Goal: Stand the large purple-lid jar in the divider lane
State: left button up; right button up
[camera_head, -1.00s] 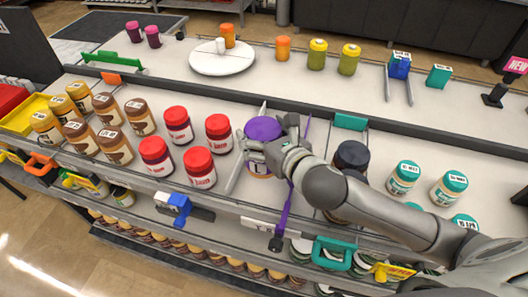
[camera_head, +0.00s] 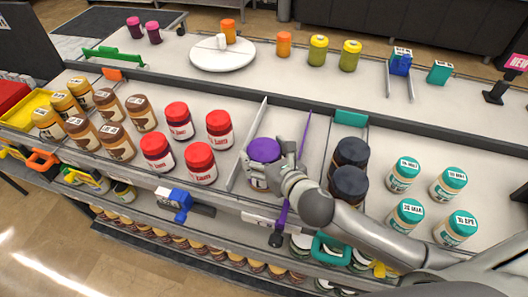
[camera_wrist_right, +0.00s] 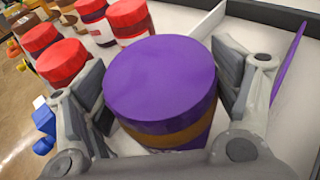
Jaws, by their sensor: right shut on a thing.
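The large purple-lid jar (camera_head: 263,152) stands upright, or nearly so, on the shelf between a white divider and a purple divider (camera_head: 283,212). In the right wrist view its purple lid (camera_wrist_right: 160,75) fills the middle, with a brown-gold band below. My right gripper (camera_head: 272,172) is shut on the jar, with one finger pad on each side of it in the right wrist view (camera_wrist_right: 168,95). The divider lane (camera_head: 285,135) shows bare white floor behind the jar. The jar's base is partly hidden by the gripper, so contact with the floor is hard to tell. My left gripper is not in view.
Red-lid jars (camera_head: 219,125) stand left of the white divider (camera_head: 256,125). Dark-lid jars (camera_head: 350,152) stand right of the lane, with teal-lid jars (camera_head: 404,170) beyond. A black rail (camera_head: 290,107) runs behind. A round white board (camera_head: 222,56) lies on the rear counter.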

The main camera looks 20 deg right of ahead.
jog(key=o, duration=2)
jog(key=shift+s, duration=0.1)
jog(key=b+v, duration=0.1)
jog(key=v, duration=1.1)
jog(key=shift+r, duration=0.1)
